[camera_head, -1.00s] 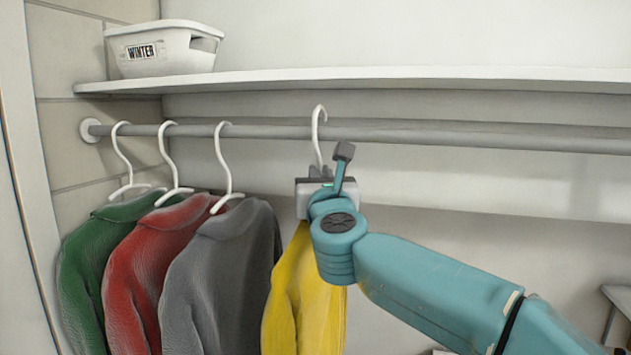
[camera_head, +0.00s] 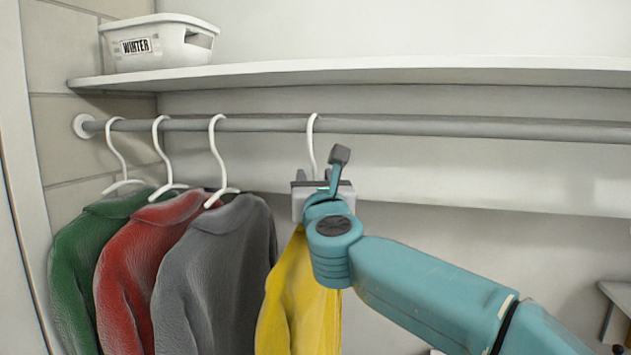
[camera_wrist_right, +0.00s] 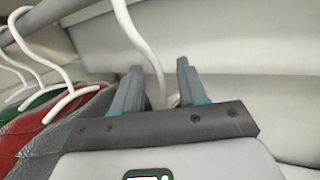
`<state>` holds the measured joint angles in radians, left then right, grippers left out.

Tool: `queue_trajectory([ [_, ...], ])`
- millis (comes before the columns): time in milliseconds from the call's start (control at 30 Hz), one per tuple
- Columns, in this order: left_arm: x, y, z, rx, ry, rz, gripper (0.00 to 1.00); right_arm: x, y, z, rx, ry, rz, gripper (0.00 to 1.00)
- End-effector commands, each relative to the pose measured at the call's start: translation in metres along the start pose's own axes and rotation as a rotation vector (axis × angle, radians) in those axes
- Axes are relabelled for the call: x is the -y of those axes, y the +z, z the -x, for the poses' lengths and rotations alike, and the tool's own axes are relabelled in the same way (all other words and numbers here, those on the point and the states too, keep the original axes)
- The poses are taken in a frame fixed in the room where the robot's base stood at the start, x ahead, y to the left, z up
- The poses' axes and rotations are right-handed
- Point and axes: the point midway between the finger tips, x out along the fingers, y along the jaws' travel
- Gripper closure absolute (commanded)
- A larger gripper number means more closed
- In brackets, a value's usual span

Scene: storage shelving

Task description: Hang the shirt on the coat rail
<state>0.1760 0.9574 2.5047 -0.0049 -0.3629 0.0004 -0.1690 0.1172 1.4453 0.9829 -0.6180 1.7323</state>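The yellow shirt (camera_head: 299,300) hangs from a white hanger (camera_head: 311,150) whose hook is over the grey coat rail (camera_head: 430,125), right of the other clothes. My right gripper (camera_head: 314,175) is at the hanger's neck, just above the shirt and below the rail. In the right wrist view, the two fingers of my right gripper (camera_wrist_right: 156,82) stand apart, with gaps beside the white hanger (camera_wrist_right: 141,38) that passes between them. My gripper and arm hide the hanger's lower part and some of the shirt. My left gripper is not in view.
Green (camera_head: 75,265), red (camera_head: 130,270) and grey (camera_head: 205,275) garments hang close together to the left. A shelf (camera_head: 350,72) with a white "WINTER" basket (camera_head: 165,50) runs above the rail. The rail's right part is bare.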

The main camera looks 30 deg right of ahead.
Motion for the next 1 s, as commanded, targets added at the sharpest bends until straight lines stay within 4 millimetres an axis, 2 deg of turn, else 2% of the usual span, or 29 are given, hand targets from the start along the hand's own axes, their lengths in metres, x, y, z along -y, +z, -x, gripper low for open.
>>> queue_trajectory([
  [167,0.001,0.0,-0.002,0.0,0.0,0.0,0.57,0.0,-0.002,0.003,-0.001,0.001,0.0,0.58],
  [267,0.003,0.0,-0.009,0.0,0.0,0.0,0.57,0.0,-0.003,0.015,0.0,0.001,0.0,0.58],
  [700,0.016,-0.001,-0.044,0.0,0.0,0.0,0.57,-0.001,-0.002,0.125,0.002,0.005,-0.003,0.58],
  [833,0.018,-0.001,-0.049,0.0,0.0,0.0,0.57,-0.001,-0.001,0.147,0.002,0.005,-0.002,0.58],
  [1000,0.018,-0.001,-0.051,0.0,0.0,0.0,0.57,0.0,-0.001,0.162,0.0,0.001,-0.001,0.58],
])
